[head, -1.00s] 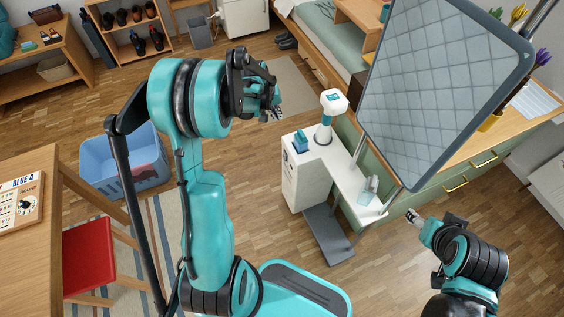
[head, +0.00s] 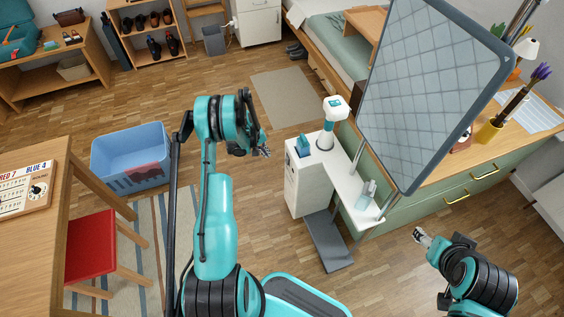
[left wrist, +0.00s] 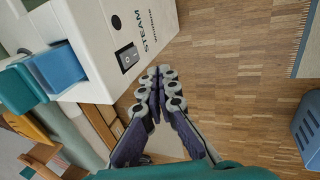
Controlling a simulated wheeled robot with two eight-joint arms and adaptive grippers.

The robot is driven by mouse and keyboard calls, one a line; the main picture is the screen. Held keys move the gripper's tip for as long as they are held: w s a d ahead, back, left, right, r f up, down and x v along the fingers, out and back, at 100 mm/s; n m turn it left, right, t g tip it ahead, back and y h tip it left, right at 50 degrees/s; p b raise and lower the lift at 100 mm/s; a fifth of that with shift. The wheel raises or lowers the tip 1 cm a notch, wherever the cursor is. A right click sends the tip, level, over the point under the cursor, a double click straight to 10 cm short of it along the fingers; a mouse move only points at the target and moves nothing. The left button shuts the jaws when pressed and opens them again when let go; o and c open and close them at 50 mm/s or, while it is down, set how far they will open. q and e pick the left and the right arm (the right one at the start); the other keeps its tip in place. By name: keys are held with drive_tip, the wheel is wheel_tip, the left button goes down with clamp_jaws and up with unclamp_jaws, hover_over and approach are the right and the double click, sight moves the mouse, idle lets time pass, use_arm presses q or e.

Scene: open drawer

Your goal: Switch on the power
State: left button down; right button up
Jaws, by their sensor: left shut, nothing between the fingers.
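A white steam station (head: 303,180) stands on the floor in the middle of the head view. In the left wrist view its white casing (left wrist: 165,18) carries the words "STEAM" and a dark power switch with a light rocker (left wrist: 127,58). I cannot tell the rocker's position. My left gripper (head: 264,150) is left of the station, apart from it. In the left wrist view my left gripper (left wrist: 159,74) is shut and empty, its fingertips to the right of and slightly below the switch. My right gripper (head: 422,237) is at the lower right, far from the switch; its fingers are too small to judge.
A teal-blue tank (left wrist: 56,68) sticks out beside the switch. A white steamer head (head: 335,107) and ironing board (head: 425,90) rise above the station. A blue basket (head: 130,150), red-seated chair (head: 90,245) and table stand left. The floor between basket and station is clear.

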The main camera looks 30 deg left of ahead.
sight(287, 160)
use_arm(q)
drive_tip(key=w+d+f+b, duration=0.4)
drive_tip(key=w+f+b, duration=0.1)
drive_tip(key=f, duration=0.5)
drive_tip(key=shift+w+d, duration=0.25)
drive_tip(key=shift+d, duration=0.1)
use_arm(e)
drive_tip(key=shift+f, duration=2.75)
use_arm(q)
drive_tip(key=shift+r, duration=0.1)
